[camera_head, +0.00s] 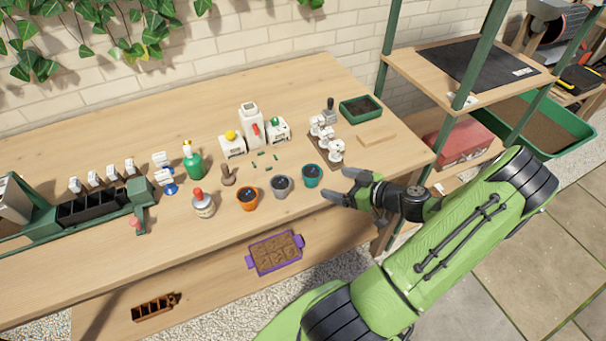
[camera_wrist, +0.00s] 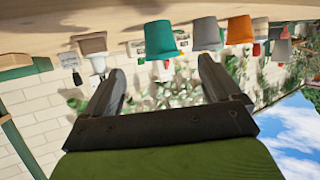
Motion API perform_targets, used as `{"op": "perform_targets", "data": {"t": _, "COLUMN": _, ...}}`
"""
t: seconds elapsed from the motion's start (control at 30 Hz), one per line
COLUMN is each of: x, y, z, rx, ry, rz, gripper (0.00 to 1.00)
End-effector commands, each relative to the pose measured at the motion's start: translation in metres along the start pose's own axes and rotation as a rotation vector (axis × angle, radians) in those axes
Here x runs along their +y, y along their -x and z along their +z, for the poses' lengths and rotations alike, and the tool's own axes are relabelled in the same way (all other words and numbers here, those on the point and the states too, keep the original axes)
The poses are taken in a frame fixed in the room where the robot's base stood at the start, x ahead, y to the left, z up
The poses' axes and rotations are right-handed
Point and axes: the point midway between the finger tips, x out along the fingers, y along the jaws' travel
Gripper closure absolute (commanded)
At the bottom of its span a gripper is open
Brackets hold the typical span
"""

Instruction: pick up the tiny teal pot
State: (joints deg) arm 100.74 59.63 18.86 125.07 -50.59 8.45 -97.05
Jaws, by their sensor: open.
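The tiny teal pot (camera_head: 312,175) stands upright on the wooden bench near its front edge, with dark contents inside. It is the rightmost of a row of three small pots, beside a grey pot (camera_head: 281,186) and an orange pot (camera_head: 248,198). My gripper (camera_head: 337,185) is open and empty, just right of the teal pot, with its fingers pointing toward it. In the wrist view, which is upside down, the teal pot (camera_wrist: 160,42) shows ahead, beyond the gap between the fingertips. I see no contact between fingers and pot.
White bottles and dispensers (camera_head: 252,125) stand behind the pots. A stand with white pieces (camera_head: 327,140) is close behind the teal pot. A green tray (camera_head: 361,108) and a wooden block (camera_head: 377,138) lie at the back right. A purple tray (camera_head: 275,254) sits on the lower shelf.

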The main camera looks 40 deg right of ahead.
Motion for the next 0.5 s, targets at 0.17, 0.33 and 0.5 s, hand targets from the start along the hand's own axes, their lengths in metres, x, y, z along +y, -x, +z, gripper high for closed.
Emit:
{"op": "perform_targets", "data": {"t": 0.17, "x": -0.002, "y": -0.047, "z": 0.001, "rx": 0.000, "ry": 0.001, "rz": -0.006, "gripper": 0.09}}
{"op": "perform_targets", "data": {"t": 0.33, "x": -0.001, "y": -0.068, "z": 0.001, "rx": -0.002, "ry": 0.000, "rz": -0.003, "gripper": 0.09}}
{"op": "perform_targets", "data": {"t": 0.5, "x": -0.002, "y": -0.089, "z": -0.001, "rx": 0.000, "ry": 0.000, "rz": -0.005, "gripper": 0.09}}
